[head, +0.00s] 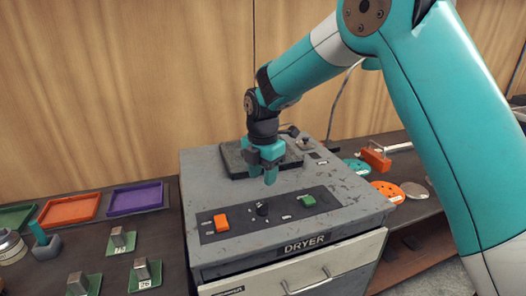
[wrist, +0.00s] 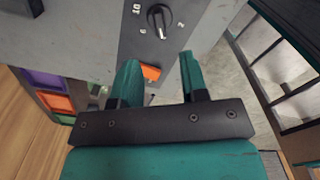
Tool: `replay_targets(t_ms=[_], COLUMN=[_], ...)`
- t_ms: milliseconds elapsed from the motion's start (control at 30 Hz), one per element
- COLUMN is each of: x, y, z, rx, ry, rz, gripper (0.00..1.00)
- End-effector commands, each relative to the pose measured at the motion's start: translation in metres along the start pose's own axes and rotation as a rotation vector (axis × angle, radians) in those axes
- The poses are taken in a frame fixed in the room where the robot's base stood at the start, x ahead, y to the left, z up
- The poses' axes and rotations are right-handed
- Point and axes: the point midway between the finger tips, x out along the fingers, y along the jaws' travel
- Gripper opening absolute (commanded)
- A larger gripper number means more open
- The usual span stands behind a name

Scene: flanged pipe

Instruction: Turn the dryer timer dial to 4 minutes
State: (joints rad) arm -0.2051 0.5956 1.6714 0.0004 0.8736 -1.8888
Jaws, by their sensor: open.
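The dryer (head: 225,262) is a grey box with a dark control panel on top. The timer dial (head: 262,208) is a small black knob mid-panel, between an orange switch (head: 221,222) and a green button (head: 308,201). My gripper (head: 262,178) is open and empty, pointing down above the dryer top, behind the dial and apart from it. In the wrist view the dial (wrist: 160,18) lies beyond the fingertips (wrist: 160,60), with the orange switch (wrist: 150,73) showing between the fingers. The dial's white pointer line seems to sit between marks 0 and 2; other marks are partly unreadable.
A dark square plate (head: 237,165) lies on the dryer top behind the panel. Orange (head: 70,209) and purple (head: 135,198) trays and small metal blocks on green bases stand at left. Orange and green discs (head: 386,191) lie at right. Space above the panel is clear.

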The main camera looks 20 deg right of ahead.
Motion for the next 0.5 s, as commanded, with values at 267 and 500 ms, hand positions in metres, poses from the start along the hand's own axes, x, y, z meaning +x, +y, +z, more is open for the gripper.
replay_targets(t_ms=[267, 500], x=[-0.060, -0.082], y=[0.000, 0.000], z=[0.001, 0.001], rx=[0.001, 0.001], ry=[-0.001, -0.001], rz=[0.003, 0.001], gripper=[0.40, 0.40])
